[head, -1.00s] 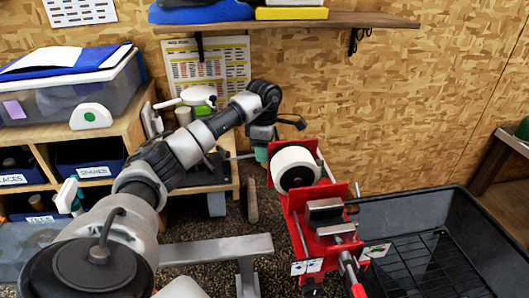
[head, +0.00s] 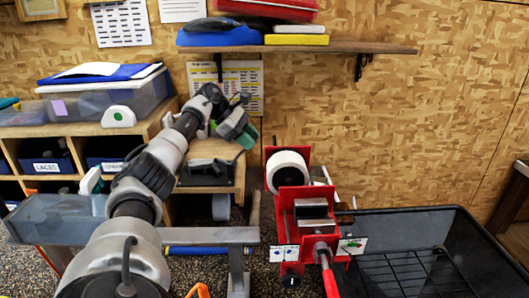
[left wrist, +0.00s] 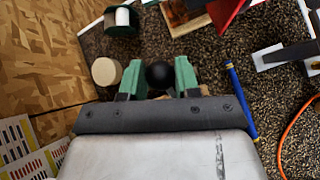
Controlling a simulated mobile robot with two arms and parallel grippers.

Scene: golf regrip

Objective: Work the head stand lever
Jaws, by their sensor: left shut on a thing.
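My left gripper (head: 248,138) has green fingertips and reaches over the wooden bench at the back, left of the red stand. In the left wrist view, its fingers (left wrist: 159,78) are closed around a round black knob (left wrist: 159,75), which looks like a lever's ball end. The lever's shaft is hidden behind the knob and the gripper. A dark metal stand (head: 212,172) is on the bench just below the gripper; I cannot tell whether the knob belongs to it. My right gripper is not in view.
The red stand (head: 283,225) carries a white roll (head: 287,172) and a vise (head: 313,212). A black bin (head: 400,227) is to its right. A grey metal rest (head: 215,236) stands in front. A blue rod (left wrist: 240,100) lies on the floor. A shelf (head: 340,46) hangs above.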

